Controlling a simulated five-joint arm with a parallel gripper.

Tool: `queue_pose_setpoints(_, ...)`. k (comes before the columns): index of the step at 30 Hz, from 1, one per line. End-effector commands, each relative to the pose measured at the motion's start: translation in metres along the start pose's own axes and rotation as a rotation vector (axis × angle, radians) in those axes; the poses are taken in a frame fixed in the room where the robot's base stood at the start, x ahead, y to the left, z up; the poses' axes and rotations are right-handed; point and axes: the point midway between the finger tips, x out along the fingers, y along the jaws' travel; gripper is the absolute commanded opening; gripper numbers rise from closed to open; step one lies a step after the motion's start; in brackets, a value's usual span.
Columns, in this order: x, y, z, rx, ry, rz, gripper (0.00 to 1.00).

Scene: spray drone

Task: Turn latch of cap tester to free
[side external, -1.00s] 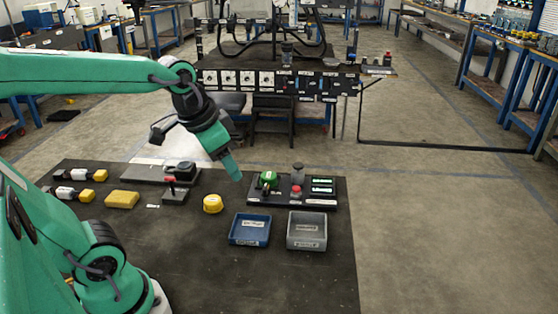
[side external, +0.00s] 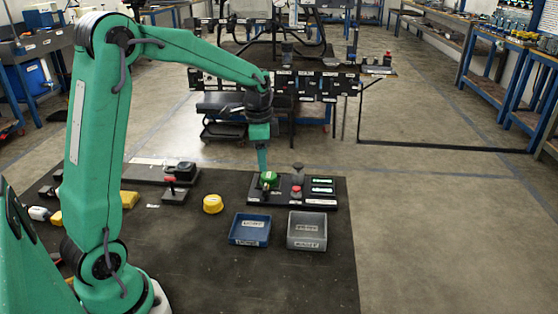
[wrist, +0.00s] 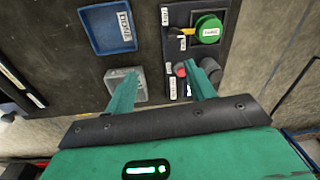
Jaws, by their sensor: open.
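The cap tester (side external: 256,196) is a black board on the mat with a round green part and a small latch lever on its front side. In the wrist view the green disc (wrist: 208,28) is at the upper right, and a small yellow-and-dark lever (wrist: 184,32), which looks like the latch, sticks out to its left. My gripper (side external: 263,170) points down just above the green part in the side view and overlaps its top; I cannot tell if it touches. In the wrist view my open gripper (wrist: 161,86) has nothing between its fingers.
A red button (side external: 296,190) and a grey knob (side external: 298,170) stand beside the green part. A blue tray (side external: 234,240) and a grey tray (side external: 306,245) lie in front. A yellow cap (side external: 213,204) sits to the left. The front of the mat is bare.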

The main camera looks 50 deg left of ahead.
Motion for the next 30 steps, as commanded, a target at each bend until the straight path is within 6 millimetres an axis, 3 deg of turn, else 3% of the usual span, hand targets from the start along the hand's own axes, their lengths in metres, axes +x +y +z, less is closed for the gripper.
queue_pose_setpoints(3,0.024,-0.018,0.000,0.050,-0.024,0.030,0.55)
queue_pose_setpoints(9,0.049,-0.035,0.000,0.112,-0.042,0.060,0.55)
queue_pose_setpoints(23,0.060,-0.039,0.001,0.131,-0.047,0.069,0.55)
queue_pose_setpoints(30,0.081,-0.038,0.002,0.131,-0.048,0.070,0.55)
